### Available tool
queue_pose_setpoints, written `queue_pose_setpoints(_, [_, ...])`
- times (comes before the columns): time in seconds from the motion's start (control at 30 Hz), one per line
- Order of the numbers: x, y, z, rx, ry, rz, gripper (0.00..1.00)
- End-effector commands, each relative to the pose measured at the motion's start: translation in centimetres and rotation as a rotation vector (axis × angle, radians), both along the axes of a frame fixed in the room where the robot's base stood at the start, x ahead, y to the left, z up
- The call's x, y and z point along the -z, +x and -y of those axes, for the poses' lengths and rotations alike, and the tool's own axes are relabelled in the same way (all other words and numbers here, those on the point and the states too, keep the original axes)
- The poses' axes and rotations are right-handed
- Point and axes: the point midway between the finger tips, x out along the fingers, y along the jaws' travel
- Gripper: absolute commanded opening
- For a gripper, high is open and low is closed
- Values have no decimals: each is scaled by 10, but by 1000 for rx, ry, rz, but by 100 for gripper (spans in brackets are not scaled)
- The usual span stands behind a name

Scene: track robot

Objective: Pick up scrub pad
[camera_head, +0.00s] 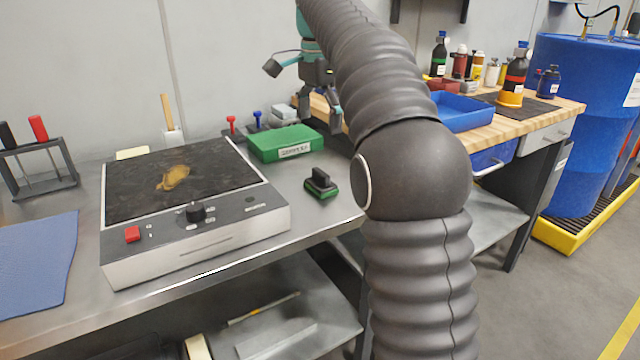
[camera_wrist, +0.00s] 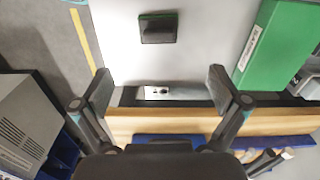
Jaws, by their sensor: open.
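The scrub pad (camera_head: 321,186) is a small black-handled block with a green underside. It lies on the steel bench, right of the hot plate and in front of the green case. In the wrist view the scrub pad (camera_wrist: 158,28) shows at the top centre, beyond my fingertips and apart from them. My gripper (camera_wrist: 168,88) is open with nothing between its fingers. In the head view my gripper (camera_head: 318,112) is above the back of the bench, behind and above the pad, partly hidden by my arm.
The hot plate (camera_head: 250,217) with a brown stain stands left of the pad. The green case (camera_head: 285,143) is close behind it. A wooden-topped bench (camera_head: 480,124) with a blue tray (camera_head: 465,112) stands at right. Bare steel (camera_head: 345,215) lies around the pad.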

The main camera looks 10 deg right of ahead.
Motion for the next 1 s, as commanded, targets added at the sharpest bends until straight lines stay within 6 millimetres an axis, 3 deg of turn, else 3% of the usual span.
queue_pose_setpoints(0.33, [53, -1, 0, -1, 1, -1, 98])
queue_pose_setpoints(0.63, [74, -2, 1, -1, 0, 0, 98])
queue_pose_setpoints(1.0, [118, -3, 4, -1, 0, 0, 98])
